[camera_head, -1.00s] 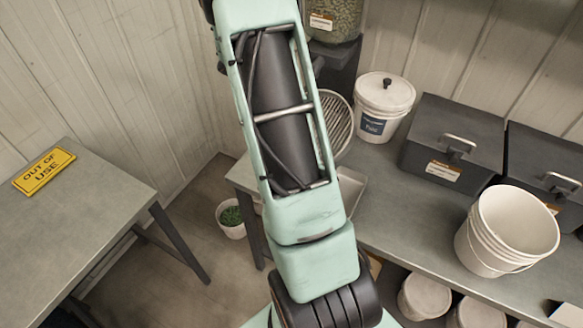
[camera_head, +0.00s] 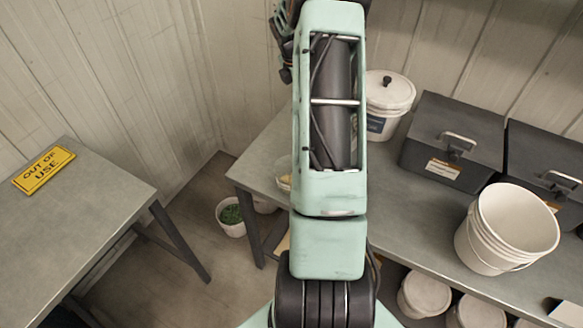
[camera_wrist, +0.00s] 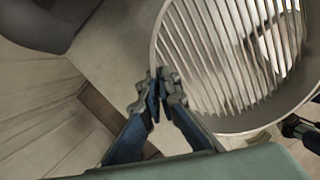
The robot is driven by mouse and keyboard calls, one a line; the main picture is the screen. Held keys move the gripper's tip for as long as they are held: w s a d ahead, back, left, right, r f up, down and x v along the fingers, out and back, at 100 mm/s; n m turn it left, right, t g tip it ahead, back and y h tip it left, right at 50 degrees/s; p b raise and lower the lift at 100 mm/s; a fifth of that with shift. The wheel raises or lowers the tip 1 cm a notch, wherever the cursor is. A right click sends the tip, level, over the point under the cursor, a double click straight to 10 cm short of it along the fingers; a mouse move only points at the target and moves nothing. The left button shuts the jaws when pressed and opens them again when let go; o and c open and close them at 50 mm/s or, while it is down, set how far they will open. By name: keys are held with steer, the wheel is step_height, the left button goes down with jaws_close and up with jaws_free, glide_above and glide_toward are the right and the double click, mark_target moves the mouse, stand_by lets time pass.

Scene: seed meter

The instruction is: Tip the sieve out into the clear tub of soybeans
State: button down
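The sieve (camera_wrist: 235,60), a round pale metal pan with slats, fills the upper right of the wrist view. My gripper (camera_wrist: 157,84) has its fingertips together at the sieve's near left rim and seems shut on it. In the head view my gripper (camera_head: 284,45) shows only in part at the top, left of my arm, and the sieve is hidden. A small clear tub (camera_head: 283,180) with pale yellowish contents stands near the bench's left end, partly behind my arm; I cannot make out the contents clearly.
The bench (camera_head: 400,215) holds a white lidded bucket (camera_head: 388,92), dark lidded boxes (camera_head: 452,140) and an open white bucket (camera_head: 507,230). Lidded tubs (camera_head: 425,293) stand below. A table (camera_head: 85,215) at left bears a yellow "OUT OF USE" sign (camera_head: 44,170).

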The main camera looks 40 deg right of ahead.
steer(key=shift+w+d+f+y, duration=0.2)
steer(key=shift+d+f+y, duration=0.5)
steer(key=shift+d+y, duration=0.1)
steer(key=shift+w+d+f+y, duration=0.2)
steer(key=shift+d+f+y, duration=0.5)
steer(key=shift+d, duration=0.1)
stand_by(0.3)
